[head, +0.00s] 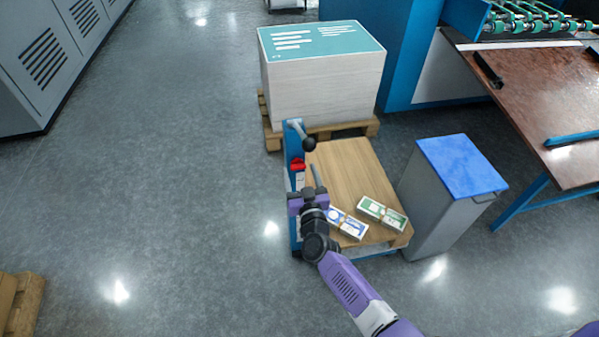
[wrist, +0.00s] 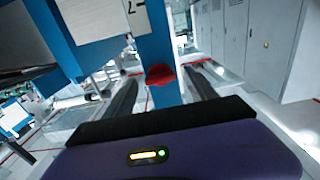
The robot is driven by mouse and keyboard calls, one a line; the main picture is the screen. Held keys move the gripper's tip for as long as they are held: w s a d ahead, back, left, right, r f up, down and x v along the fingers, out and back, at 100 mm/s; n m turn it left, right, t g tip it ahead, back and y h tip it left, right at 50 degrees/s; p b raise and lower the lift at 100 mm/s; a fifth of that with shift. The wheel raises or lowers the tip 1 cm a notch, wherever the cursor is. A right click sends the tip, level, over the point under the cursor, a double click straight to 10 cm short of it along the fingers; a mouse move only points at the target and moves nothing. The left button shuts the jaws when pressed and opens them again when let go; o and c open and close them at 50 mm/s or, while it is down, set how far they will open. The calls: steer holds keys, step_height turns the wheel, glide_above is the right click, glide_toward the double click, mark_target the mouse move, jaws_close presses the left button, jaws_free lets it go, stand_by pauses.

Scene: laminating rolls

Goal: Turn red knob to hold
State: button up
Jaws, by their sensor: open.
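The red knob (head: 298,164) is on the upright blue post (head: 294,140) of a cart, below a lever with a black ball (head: 309,144). In the wrist view the red knob (wrist: 160,75) shows on the blue post, between the two dark fingers. My gripper (head: 308,174) is open and empty, with its fingers pointing toward the post. In the wrist view my gripper (wrist: 162,82) has one finger on each side of the knob. I cannot tell whether they touch it. The knob's pointer and the hold mark are too small to read.
The cart's wooden top (head: 345,165) carries two banded stacks of printed cards (head: 381,213). A grey bin with a blue lid (head: 462,166) stands to the right. A tall paper stack (head: 322,85) on a pallet is behind.

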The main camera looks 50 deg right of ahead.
steer(key=shift+w+d, duration=0.3)
steer(key=shift+w, duration=0.15)
steer(key=c, duration=1.4)
